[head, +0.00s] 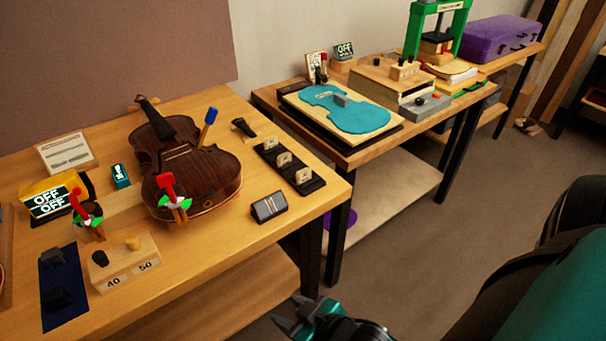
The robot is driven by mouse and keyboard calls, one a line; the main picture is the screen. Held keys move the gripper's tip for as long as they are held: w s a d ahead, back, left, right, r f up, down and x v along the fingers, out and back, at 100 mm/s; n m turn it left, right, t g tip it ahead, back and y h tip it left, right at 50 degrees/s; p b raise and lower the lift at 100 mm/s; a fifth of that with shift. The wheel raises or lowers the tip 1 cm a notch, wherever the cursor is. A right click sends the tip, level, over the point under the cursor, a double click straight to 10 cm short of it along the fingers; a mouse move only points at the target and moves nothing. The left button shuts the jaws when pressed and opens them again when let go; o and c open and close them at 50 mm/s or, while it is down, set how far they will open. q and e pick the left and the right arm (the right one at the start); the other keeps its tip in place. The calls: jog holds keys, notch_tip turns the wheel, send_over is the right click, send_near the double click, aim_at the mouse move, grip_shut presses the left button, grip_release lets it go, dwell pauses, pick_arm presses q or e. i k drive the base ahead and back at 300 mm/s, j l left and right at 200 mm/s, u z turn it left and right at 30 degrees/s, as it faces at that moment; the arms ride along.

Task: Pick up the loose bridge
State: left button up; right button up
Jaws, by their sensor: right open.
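A dark brown violin (192,175) lies on the left wooden bench, its neck pointing to the back. A black rack (266,156) to its right holds three small pale pieces that look like bridges; the nearest one (303,176) stands at the front end. I cannot tell which piece is the loose bridge. My right gripper (285,313) is open and empty, low at the bottom middle, in front of the bench and well apart from the rack. My left gripper is not in view.
A small grey block with stripes (268,206) sits near the bench's front edge. Red-and-green clamps (173,197) stand at the violin. A knob box (125,262) is at the front left. A second bench (352,153) carries a turquoise violin plate (345,108).

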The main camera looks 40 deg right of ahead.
aim_at(283, 158)
jog(key=l+u, duration=0.2)
jog(key=l, duration=0.45)
jog(key=k+l+u, duration=0.15)
jog(key=l, duration=0.5)
jog(key=l+u, duration=0.2)
jog(key=l, duration=0.5)
